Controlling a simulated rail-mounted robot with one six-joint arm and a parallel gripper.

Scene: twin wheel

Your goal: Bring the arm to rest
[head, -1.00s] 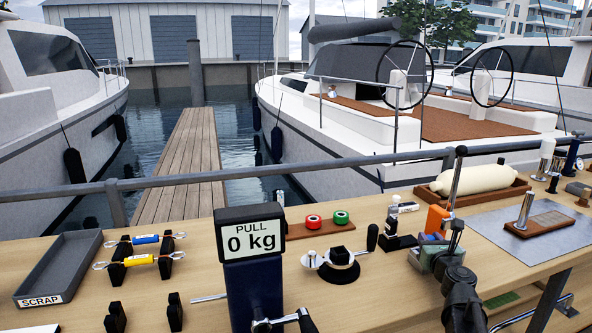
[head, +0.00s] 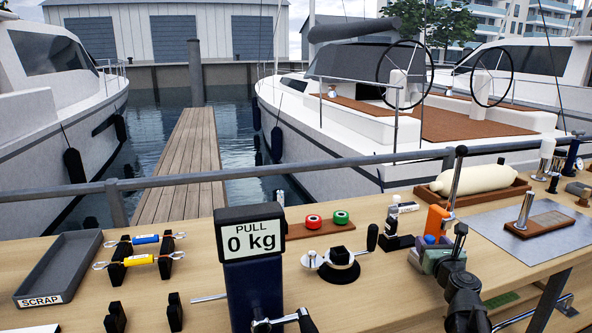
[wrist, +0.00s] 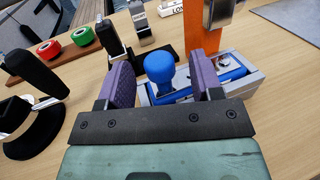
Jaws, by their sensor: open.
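My gripper (wrist: 165,78) is open, with its two purple-padded fingers apart in the wrist view. A round blue knob (wrist: 159,66) on a blue and grey device (wrist: 225,76) shows between and beyond the fingers. I cannot tell whether the fingers touch it, but they are not closed on it. In the head view my gripper (head: 438,248) is low over the right-middle of the bench, beside the orange block (head: 437,220). My forearm comes up from the bottom edge and hides part of the bench.
A pull gauge (head: 250,240) reading 0 kg stands at the bench front. A black-handled winch (head: 340,264) is left of my gripper. Red and green rolls (head: 313,221) sit behind. A cream fender (head: 472,180) lies in a tray at the back right. A metal rail runs behind.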

